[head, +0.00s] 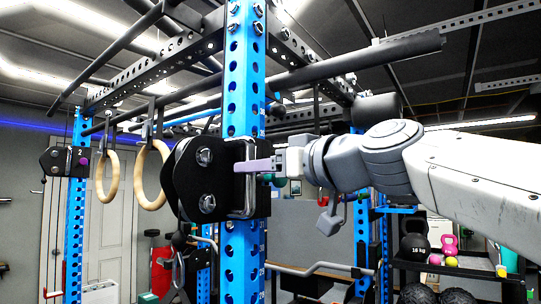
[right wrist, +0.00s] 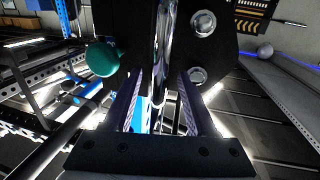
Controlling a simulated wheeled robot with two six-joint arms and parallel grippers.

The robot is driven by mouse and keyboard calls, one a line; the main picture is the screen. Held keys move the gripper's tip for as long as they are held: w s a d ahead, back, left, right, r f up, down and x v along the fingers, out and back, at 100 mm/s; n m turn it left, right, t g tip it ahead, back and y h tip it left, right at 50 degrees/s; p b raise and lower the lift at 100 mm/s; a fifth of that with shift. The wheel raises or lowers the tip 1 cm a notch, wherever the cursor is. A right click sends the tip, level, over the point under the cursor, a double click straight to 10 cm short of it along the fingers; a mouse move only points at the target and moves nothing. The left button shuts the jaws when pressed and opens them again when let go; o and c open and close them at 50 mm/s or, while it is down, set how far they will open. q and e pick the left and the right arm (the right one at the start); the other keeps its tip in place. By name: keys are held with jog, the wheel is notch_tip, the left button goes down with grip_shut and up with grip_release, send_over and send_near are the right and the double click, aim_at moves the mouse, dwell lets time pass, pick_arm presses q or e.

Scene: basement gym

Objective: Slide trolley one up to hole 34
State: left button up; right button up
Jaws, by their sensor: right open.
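Trolley one (head: 190,180), a black plate housing with silver bolts, sits around the near blue upright (head: 242,80) at mid-height. Its silver handle (right wrist: 160,45) is a looped bar on the side facing my right arm. A green knob (right wrist: 103,58) sits beside the handle; in the head view it is mostly hidden behind the gripper. My right gripper (head: 246,166) is at the handle with its fingers level. In the right wrist view its fingers (right wrist: 160,88) stand apart, one on each side of the bar. The upright's small hole numbers are too small to read surely. My left gripper is out of view.
A second black trolley (head: 62,162), marked 2, with a purple knob, sits on the left upright. Wooden rings (head: 153,175) hang between. A dark bar (head: 350,62) crosses above my right arm. Kettlebells (head: 413,240) stand on a rack at right.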

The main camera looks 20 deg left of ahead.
aim_at(228, 177)
jog(key=shift+p+x, duration=0.45)
jog(key=shift+x, duration=0.95)
grip_shut()
dwell(0.4)
